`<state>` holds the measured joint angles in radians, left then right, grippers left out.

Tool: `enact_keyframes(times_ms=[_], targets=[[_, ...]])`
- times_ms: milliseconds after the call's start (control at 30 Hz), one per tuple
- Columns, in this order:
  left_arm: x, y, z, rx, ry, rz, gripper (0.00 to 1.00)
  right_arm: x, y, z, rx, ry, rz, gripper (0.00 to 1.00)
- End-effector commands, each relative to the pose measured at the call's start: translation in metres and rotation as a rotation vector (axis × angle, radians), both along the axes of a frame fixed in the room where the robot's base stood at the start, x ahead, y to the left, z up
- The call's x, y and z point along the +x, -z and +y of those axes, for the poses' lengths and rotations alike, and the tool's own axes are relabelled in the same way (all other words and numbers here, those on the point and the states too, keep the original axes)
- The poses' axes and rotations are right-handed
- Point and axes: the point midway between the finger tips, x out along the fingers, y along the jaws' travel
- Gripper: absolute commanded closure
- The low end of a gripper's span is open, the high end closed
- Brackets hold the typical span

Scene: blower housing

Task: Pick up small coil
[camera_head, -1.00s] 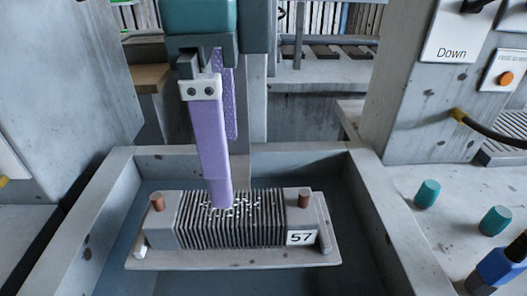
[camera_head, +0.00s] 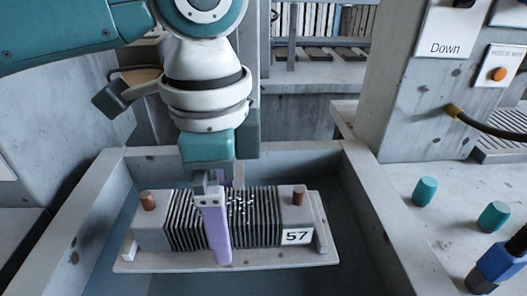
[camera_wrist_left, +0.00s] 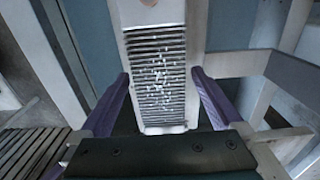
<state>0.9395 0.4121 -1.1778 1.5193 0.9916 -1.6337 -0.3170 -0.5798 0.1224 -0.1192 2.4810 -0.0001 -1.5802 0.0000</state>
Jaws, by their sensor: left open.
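The small coil (camera_head: 262,218) looks like a grey block of thin dark fins with white specks on top. It has two copper posts and a "57" label at its right end, and sits on a pale flat base plate (camera_head: 215,264). It also shows between the fingers in the left wrist view (camera_wrist_left: 158,90). My left gripper (camera_head: 224,228), with purple fingers, is open and straddles the coil across its width. One finger is in front of the fins; the other is mostly hidden behind them. Gaps show beside the coil in the wrist view (camera_wrist_left: 160,76). My right gripper is not in view.
The coil lies inside a grey-walled trough (camera_head: 372,215) with a dark floor. Two teal pegs (camera_head: 425,191) and a blue and black object (camera_head: 500,262) stand on the right ledge. A panel with a "Down" sign (camera_head: 450,38) is at the upper right.

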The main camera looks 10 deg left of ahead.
Motion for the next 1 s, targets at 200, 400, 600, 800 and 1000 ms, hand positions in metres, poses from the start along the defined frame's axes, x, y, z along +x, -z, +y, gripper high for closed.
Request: enact_keyframes(times_ms=[200, 400, 600, 800, 1000], targets=[[0.0001, -0.0006, -0.0003, -0.001, 0.000, 0.000, 0.17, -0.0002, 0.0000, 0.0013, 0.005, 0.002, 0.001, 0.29], [0.0002, -0.0008, -0.0004, -0.001, 0.000, -0.001, 0.39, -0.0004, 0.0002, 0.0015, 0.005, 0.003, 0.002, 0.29], [0.0002, -0.0009, -0.0004, -0.001, 0.000, -0.001, 0.62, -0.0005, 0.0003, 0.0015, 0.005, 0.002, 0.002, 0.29], [0.0002, -0.0010, -0.0005, -0.001, 0.000, -0.001, 0.84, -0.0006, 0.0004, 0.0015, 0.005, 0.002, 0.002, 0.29], [0.0003, -0.0011, -0.0004, -0.001, 0.000, -0.001, 1.00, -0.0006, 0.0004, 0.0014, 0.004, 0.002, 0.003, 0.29]])
